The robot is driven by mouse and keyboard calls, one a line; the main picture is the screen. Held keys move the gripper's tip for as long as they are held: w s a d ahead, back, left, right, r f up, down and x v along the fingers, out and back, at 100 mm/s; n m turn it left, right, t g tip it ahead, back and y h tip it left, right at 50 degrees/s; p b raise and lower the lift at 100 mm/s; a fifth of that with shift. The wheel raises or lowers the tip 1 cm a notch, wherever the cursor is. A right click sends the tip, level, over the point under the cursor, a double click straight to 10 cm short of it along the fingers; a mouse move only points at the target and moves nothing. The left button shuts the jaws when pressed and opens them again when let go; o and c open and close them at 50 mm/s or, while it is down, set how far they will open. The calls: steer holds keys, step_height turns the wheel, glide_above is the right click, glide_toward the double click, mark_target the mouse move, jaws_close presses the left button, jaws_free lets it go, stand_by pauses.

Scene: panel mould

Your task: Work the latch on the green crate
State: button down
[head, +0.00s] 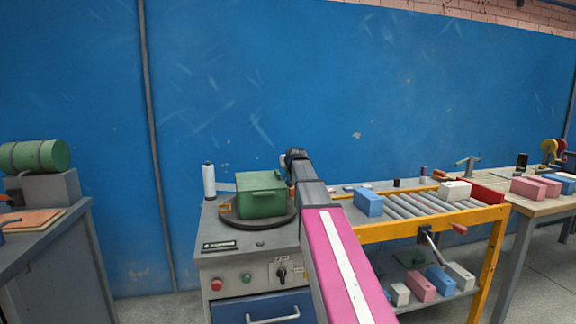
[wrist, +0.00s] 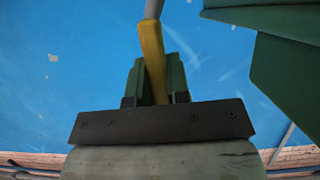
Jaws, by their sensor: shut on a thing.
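The green crate (head: 262,203) sits with its lid down on a dark round turntable (head: 285,222) on the grey machine cabinet. Its dark green side also shows at the upper right of the wrist view (wrist: 287,75). In the wrist view my gripper (wrist: 156,75) is shut on a yellow grip (wrist: 151,48) with a grey end, beside the crate. Where this piece joins the crate is out of sight. In the head view my pink and dark arm reaches up just right of the crate, and the jaws cannot be made out there.
A white bottle-like cylinder (head: 209,182) stands behind left of the crate. To the right is a yellow-framed roller table (head: 430,228) with a blue block (head: 368,203) and a white block (head: 455,190). A bench with a green tank (head: 36,156) stands far left.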

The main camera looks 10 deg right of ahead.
steer(key=c, duration=1.1)
jaws_free()
steer(key=shift+f, duration=0.1)
steer(key=v, duration=1)
steer(key=shift+s+r, duration=0.25)
steer(key=shift+s, duration=0.1)
steer(key=shift+s, duration=0.1)
